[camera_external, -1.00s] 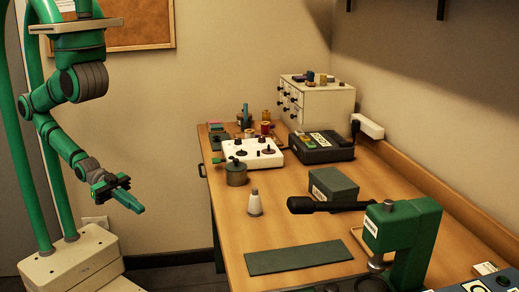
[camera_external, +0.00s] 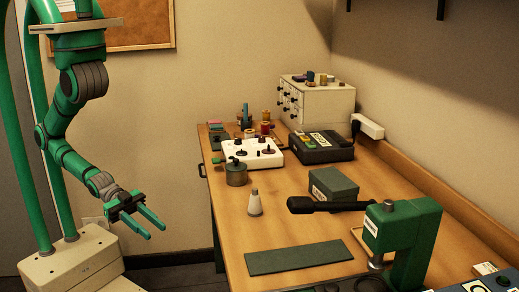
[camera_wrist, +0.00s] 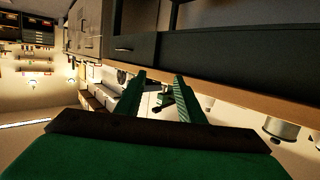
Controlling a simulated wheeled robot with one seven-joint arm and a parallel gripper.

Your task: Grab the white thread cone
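The white thread cone (camera_external: 255,203) stands upright on the wooden table (camera_external: 225,213), near its left edge in the external view. It has a grey tip. My gripper (camera_external: 155,227) is left of the table, off its edge and well apart from the cone, at about table height. Its two green fingers are spread with nothing between them. In the wrist view my gripper (camera_wrist: 160,80) also shows open fingers, pointing along the table's side. I cannot pick out the cone for certain in the wrist view.
A grey metal pot (camera_external: 236,174) stands behind the cone. A dark green mat (camera_external: 298,257) lies in front of it. The table around the cone is clear.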

